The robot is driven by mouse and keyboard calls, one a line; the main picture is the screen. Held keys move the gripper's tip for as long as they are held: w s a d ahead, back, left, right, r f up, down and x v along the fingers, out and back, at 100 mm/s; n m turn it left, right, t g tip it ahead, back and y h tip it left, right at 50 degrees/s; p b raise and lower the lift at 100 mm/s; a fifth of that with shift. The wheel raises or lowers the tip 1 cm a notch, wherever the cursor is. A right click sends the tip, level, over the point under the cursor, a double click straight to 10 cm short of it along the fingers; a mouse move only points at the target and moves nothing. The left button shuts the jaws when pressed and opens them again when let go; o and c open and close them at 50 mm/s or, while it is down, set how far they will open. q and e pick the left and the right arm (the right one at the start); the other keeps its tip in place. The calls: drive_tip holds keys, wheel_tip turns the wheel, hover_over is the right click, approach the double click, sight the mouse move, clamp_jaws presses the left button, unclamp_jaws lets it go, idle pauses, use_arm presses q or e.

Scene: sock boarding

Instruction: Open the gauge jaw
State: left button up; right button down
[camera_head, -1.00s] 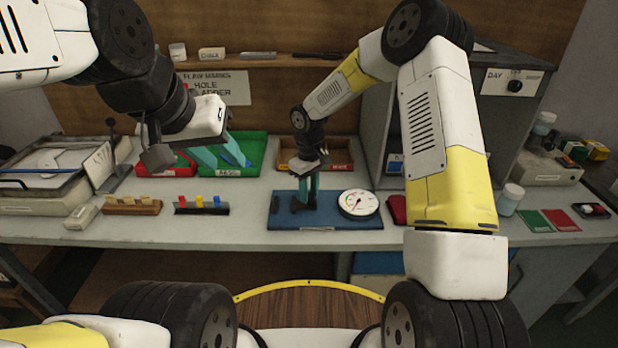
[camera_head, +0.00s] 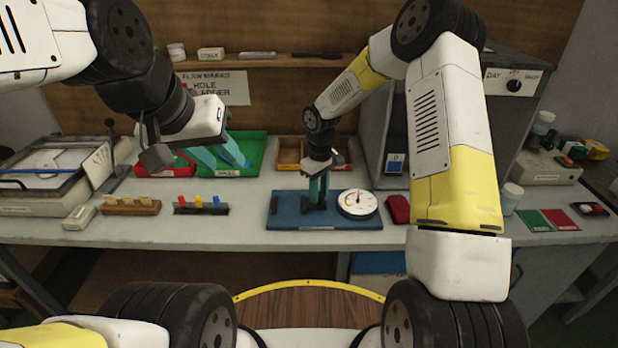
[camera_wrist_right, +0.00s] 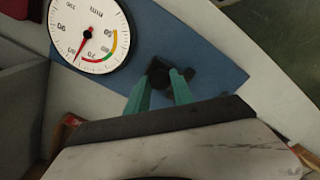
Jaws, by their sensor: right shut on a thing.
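The gauge has a blue base (camera_head: 285,222) and a round white dial (camera_head: 357,204). The dial also shows in the right wrist view (camera_wrist_right: 90,32), with a red needle and coloured arc. A small black jaw part (camera_wrist_right: 160,74) stands on the base left of the dial in the head view. My right gripper (camera_head: 317,202) points down with its teal fingers shut on this black part; the fingers partly hide it. My left gripper (camera_head: 222,158) hangs over the green tray, its teal fingers apart and nothing visible between them.
A green tray (camera_head: 258,172) and a red tray (camera_head: 150,170) stand at the back left. A wooden tray (camera_head: 289,153) is behind the gauge. A peg rack (camera_head: 200,209) is left of it, and a red pouch (camera_head: 397,209) right of it. The table front is clear.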

drive_tip(key=d, duration=0.2)
drive_tip(key=shift+d, duration=0.4)
drive_tip(key=c, duration=1.1)
unclamp_jaws()
drive_tip(key=shift+r, duration=0.15)
wheel_tip(320, 180, up, 8)
drive_tip(key=shift+f, duration=0.2)
